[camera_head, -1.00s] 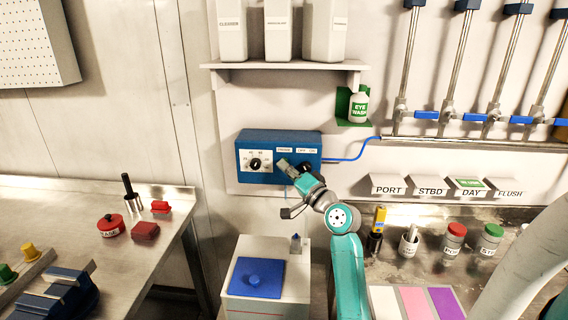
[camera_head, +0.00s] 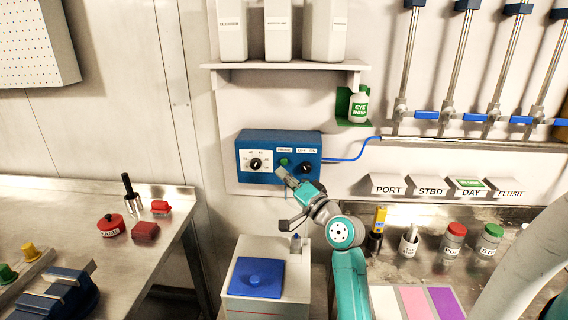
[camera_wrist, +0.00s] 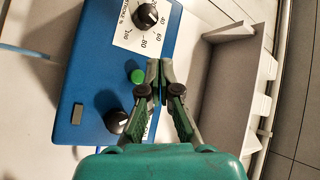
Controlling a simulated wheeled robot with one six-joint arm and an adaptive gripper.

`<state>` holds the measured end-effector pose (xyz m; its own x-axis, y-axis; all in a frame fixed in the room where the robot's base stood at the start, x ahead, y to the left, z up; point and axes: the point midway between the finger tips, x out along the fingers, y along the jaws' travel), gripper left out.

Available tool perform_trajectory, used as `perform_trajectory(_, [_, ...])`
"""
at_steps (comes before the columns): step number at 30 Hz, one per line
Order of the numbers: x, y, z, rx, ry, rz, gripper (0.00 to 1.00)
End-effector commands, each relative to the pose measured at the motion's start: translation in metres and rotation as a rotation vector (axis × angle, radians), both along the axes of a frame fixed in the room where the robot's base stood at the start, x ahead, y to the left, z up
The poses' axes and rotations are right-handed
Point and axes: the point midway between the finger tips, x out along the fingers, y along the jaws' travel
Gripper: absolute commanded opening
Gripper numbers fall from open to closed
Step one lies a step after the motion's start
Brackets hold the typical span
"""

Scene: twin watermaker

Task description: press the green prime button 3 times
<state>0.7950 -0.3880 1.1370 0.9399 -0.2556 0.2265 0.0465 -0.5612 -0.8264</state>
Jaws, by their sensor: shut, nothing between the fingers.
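The green prime button (camera_head: 284,161) is a small round button on the front of the blue control box (camera_head: 272,137) on the wall. It sits between two black knobs. My gripper (camera_head: 280,173) is shut and empty, with its fingertips just below the button in the head view. In the wrist view the green button (camera_wrist: 137,76) shows uncovered beside the closed fingertips (camera_wrist: 160,66) of my gripper. The fingertips look apart from the button, but their distance from the panel is hard to judge.
The left dial (camera_head: 255,164) and right knob (camera_head: 306,168) flank the button closely. A blue hose (camera_head: 352,157) leaves the box's right side. A shelf (camera_head: 290,66) with white bottles is above; a white cabinet with a blue lid (camera_head: 262,284) is below.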

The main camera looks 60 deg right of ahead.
Motion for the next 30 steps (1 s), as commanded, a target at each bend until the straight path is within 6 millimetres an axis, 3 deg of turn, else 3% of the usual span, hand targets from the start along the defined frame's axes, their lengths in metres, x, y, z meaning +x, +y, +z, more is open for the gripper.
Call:
perform_trajectory(8, [-0.008,0.015,0.0,0.0,0.001,0.001,0.0])
perform_trajectory(30, [-0.009,0.015,0.0,0.0,0.0,0.0,0.0])
